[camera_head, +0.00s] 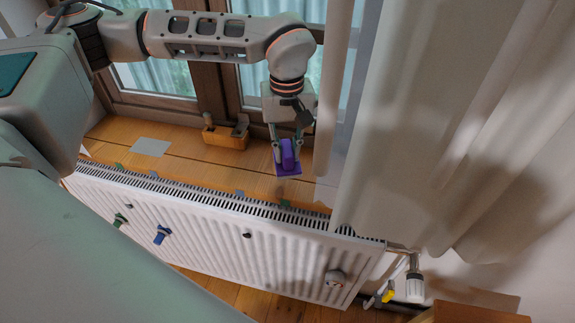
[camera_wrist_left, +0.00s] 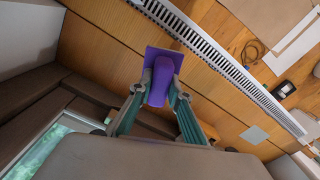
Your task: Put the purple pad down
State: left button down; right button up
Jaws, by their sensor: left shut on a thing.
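The purple pad (camera_head: 289,170) is a flat purple plate with a raised purple grip on it. My left gripper (camera_head: 287,150) is shut on the grip and holds the pad over the wooden window sill (camera_head: 200,165). In the left wrist view the pad (camera_wrist_left: 153,62) shows between and beyond the fingers of the left gripper (camera_wrist_left: 161,82), above the wooden boards. I cannot tell whether the pad touches the sill. My right gripper is not in view.
A flat grey sheet (camera_head: 150,146) lies further left. The white radiator (camera_head: 215,225) runs along the sill's front edge. A pale curtain (camera_head: 420,120) hangs at right.

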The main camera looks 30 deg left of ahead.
aim_at(287, 167)
pick_arm(q)
notch_tip(287, 167, down, 2)
jog(key=shift+f, duration=0.1)
notch_tip(287, 167, down, 3)
jog(key=shift+f+b, duration=0.15)
jog(key=shift+b, duration=0.15)
jog(key=shift+w+f, duration=0.1)
jog(key=shift+w, duration=0.1)
jog(key=shift+s, duration=0.1)
jog(key=shift+f, duration=0.1)
jog(key=c, duration=1.9)
grip_release()
